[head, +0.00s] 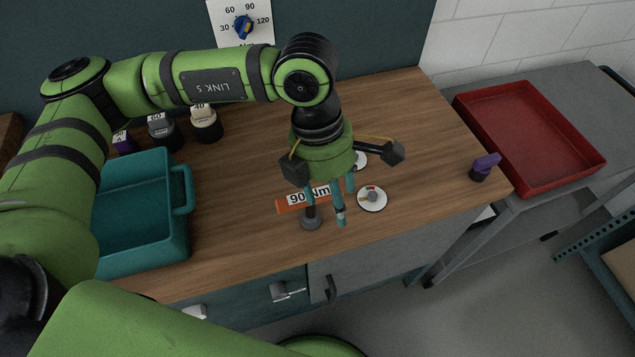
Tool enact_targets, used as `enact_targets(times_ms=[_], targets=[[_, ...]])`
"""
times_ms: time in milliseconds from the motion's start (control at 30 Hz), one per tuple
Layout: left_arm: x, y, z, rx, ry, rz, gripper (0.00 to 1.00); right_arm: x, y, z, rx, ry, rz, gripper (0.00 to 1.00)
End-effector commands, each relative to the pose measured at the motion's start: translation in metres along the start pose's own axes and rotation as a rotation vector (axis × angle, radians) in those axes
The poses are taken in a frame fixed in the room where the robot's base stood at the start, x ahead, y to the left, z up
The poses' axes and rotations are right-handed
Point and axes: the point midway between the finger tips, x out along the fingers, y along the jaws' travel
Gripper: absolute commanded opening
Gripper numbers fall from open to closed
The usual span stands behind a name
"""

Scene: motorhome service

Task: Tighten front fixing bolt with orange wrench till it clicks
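The orange wrench (289,203), labelled "90 Nm", is partly hidden behind my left gripper over the wooden bench top. My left gripper (326,205) points down there, with its teal fingers in front of and beside the wrench. I cannot tell whether they grip it. A dark round piece (311,223) shows below a finger; I cannot tell whether it belongs to the wrench. A white disc with a grey bolt head and coloured marks (372,198) lies just right of the gripper, nearer the front edge. A second white disc (361,160) behind is partly hidden. My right gripper is not in view.
A teal bin (143,263) stands on the left of the bench (240,215). Several labelled knobs, one (206,122) marked 40, stand behind it. A purple-topped piece (485,166) stands at the right edge. A red tray (542,182) is beyond, on a grey table.

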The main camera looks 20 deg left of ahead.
Motion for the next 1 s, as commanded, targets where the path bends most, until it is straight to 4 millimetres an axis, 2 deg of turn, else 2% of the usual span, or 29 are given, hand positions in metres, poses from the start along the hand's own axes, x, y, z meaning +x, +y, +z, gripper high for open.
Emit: enact_targets(times_ms=[33,100,200,467,567,700,1000], targets=[[-0.007,0.019,-0.009,-0.016,0.042,0.078,0.63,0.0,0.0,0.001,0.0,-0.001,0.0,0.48],[-0.014,0.036,-0.02,-0.035,0.087,0.15,0.63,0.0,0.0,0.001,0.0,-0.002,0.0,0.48],[-0.017,0.047,-0.027,-0.05,0.118,0.195,0.63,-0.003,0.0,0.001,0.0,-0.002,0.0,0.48],[0.008,0.051,-0.031,-0.05,0.123,0.194,0.63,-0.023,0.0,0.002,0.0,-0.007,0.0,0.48],[0.022,0.052,-0.033,-0.048,0.124,0.193,0.63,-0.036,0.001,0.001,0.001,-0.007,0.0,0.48],[0.043,0.056,-0.035,-0.049,0.12,0.194,0.63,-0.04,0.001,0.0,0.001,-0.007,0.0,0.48],[0.051,0.058,-0.035,-0.048,0.118,0.195,0.63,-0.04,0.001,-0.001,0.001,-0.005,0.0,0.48]])
